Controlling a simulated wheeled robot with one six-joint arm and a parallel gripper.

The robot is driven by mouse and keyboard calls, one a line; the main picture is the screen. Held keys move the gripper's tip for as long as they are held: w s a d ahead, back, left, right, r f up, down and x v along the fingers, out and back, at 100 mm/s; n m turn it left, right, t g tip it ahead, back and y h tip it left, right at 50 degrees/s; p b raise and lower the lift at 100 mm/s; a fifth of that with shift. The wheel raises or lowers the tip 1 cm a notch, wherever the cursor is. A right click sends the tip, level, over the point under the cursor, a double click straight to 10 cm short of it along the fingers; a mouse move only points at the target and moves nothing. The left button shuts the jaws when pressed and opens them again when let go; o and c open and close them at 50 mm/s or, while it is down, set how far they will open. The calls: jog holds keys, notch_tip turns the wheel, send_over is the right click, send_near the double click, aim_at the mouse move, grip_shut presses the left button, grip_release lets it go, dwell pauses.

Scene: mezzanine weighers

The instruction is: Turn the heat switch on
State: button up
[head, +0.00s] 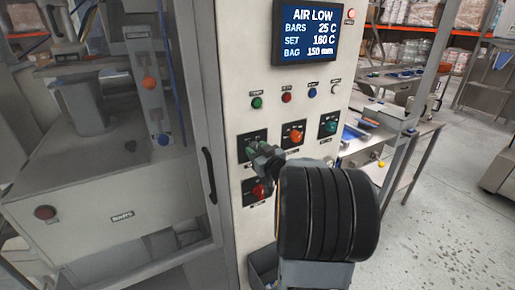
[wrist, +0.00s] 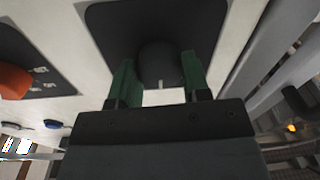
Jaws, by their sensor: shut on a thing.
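A black rotary knob (wrist: 158,62) on a dark square plate shows in the wrist view. Its plate (head: 246,138) is at the left of the panel's middle row in the head view. My gripper (wrist: 156,78) is shut on this knob, one green-padded finger on each side. In the head view my gripper (head: 252,150) reaches the plate from the lower right and covers the knob. A pale pointer line shows at the knob's near edge. The labels are too small to read, so I cannot tell which switch is the heat switch.
The panel also has an orange knob (head: 294,134), a teal knob (head: 331,126), a red knob (head: 257,191) and a row of small buttons. A screen (head: 308,32) reads "AIR LOW", bars 25 C, set 160 C. A door handle (head: 209,175) stands left; floor (head: 440,215) is open at right.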

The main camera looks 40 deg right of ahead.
jog(key=m+p, duration=0.1)
jog(key=m, duration=0.4)
jog(key=shift+m, duration=0.4)
dwell(0.3)
jog(key=o, duration=0.9)
jog(key=shift+s+a+f+b, duration=0.2)
jog(key=shift+s+b, duration=0.3)
jog(key=shift+s, duration=1.8)
jog(key=shift+s+a+f+b, duration=0.1)
jog(key=shift+s+a+b, duration=0.3)
jog(key=shift+s, duration=1.9)
jog(key=shift+s+a+f+b, duration=0.15)
jog(key=shift+s+b, duration=0.45)
jog(key=shift+s, duration=1.7)
